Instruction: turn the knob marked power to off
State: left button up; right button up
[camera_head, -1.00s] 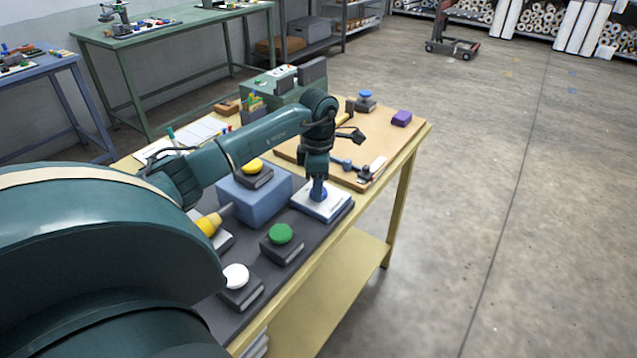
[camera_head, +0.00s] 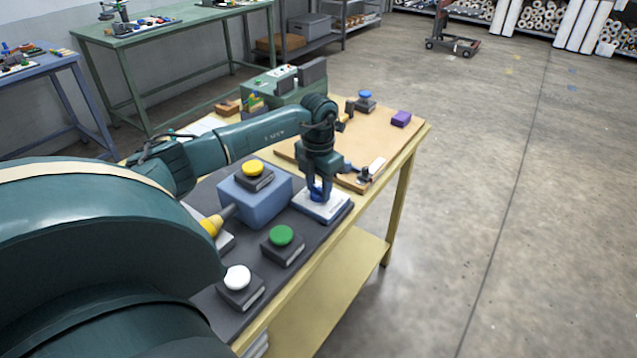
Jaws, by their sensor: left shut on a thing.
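My left gripper (camera_head: 320,187) points down at a blue knob (camera_head: 320,192) on a white plate (camera_head: 328,207) near the right edge of the dark mat. Its two fingers are shut on the knob, one on each side. The gripper hides most of the knob and part of the plate. Any label and the knob's pointer are too small or hidden to read. My right gripper is not in view.
Around it stand a blue box (camera_head: 262,205) with a yellow button (camera_head: 252,168), a green button (camera_head: 281,235), a white button (camera_head: 237,277) and a yellow-handled lever (camera_head: 211,225). Open floor lies right.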

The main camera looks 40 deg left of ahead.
aim_at(318, 188)
pick_arm(q)
jog(key=shift+n, duration=1.1)
jog(key=o, duration=1)
jog(key=shift+r, duration=0.1)
notch_tip(318, 188, up, 13)
jog(key=shift+b, duration=0.3)
